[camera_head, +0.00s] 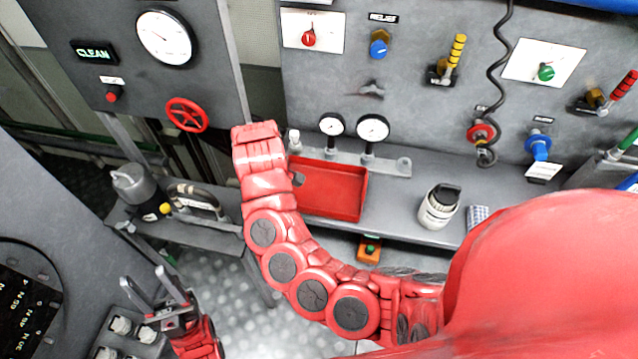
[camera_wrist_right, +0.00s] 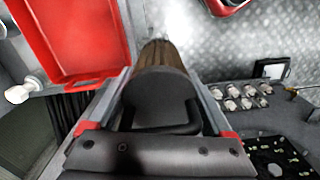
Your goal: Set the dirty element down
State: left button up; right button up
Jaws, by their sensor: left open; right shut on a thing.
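The dirty element (camera_wrist_right: 168,55) is brown and pleated with a dark end cap; it shows in the right wrist view. My right gripper (camera_wrist_right: 160,80) is shut on it, one finger on each side. The red tray (camera_wrist_right: 75,40) lies to the left of the element in that view, and the element does not appear over it. In the head view the tray (camera_head: 335,190) sits on the bench beside my right arm. That arm hides the right gripper and most or all of the element there. My left gripper (camera_head: 160,300) is open and empty at the lower left.
Two small gauges (camera_head: 372,128) stand behind the tray. A grey canister (camera_head: 138,188) stands on the left shelf. A red valve wheel (camera_head: 187,115) is above that shelf.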

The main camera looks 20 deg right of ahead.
jog(key=shift+d, duration=0.25)
jog(key=w+d+f, duration=0.1)
jog(key=w+d, duration=0.2)
jog(key=w+d+f+b, duration=0.1)
jog(key=w+d+f, duration=0.1)
jog(key=w+d, duration=0.2)
jog(key=w+d+f, duration=0.2)
jog(key=w+d, duration=0.1)
jog(key=d, duration=0.1)
jog(key=shift+w+d+b, duration=0.1)
jog(key=shift+w+b, duration=0.2)
jog(key=shift+w, duration=0.05)
jog(key=shift+f, duration=0.1)
